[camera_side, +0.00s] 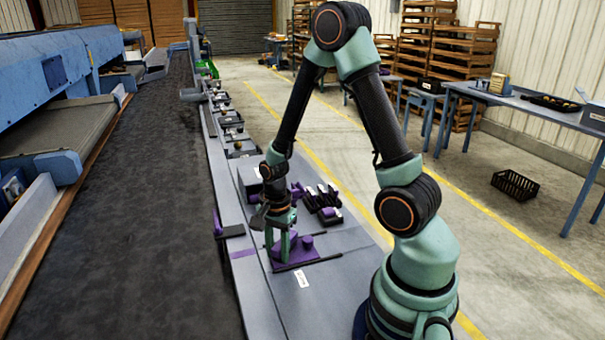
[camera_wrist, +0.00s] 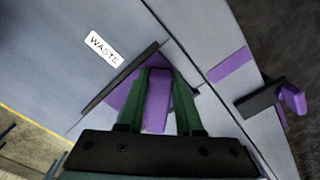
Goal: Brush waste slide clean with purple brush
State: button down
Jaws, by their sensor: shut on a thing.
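My gripper (camera_side: 285,240) points down at the work surface, its green fingers closed on the upright purple handle of what looks like the purple brush (camera_wrist: 158,100). Its bristles are hidden. Around it lies a flat purple patch (camera_wrist: 120,95) with a dark bar (camera_wrist: 118,80) along one edge; I cannot tell whether brush and patch are one piece. In the side view the purple patch (camera_side: 290,253) shows beneath the fingers. A white WASTE label (camera_wrist: 103,48) is on the grey surface beside it, and shows small in the side view (camera_side: 302,280). I cannot make out the slide itself with certainty.
A black bar with a purple end (camera_side: 230,231) sits at the belt-side edge near a purple stripe (camera_side: 243,253). Dark and purple items (camera_side: 322,200) stand behind my gripper. The dark belt (camera_side: 140,200) runs along the left. Grey surface near the label is clear.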

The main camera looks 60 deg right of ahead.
aim_at(278, 277)
jog(key=shift+s+a, duration=1.4)
jog(key=shift+s, duration=0.15)
jog(key=shift+w+a, duration=0.55)
jog(key=shift+w, duration=0.05)
jog(key=shift+w+d, duration=2.6)
jog(key=shift+w, duration=0.05)
jog(key=shift+s, duration=0.1)
jog(key=shift+s+a, duration=1.35)
jog(key=shift+a, duration=0.1)
jog(key=shift+s+a+f, duration=0.15)
jog(key=shift+s+a, duration=1)
jog(key=shift+s, duration=0.15)
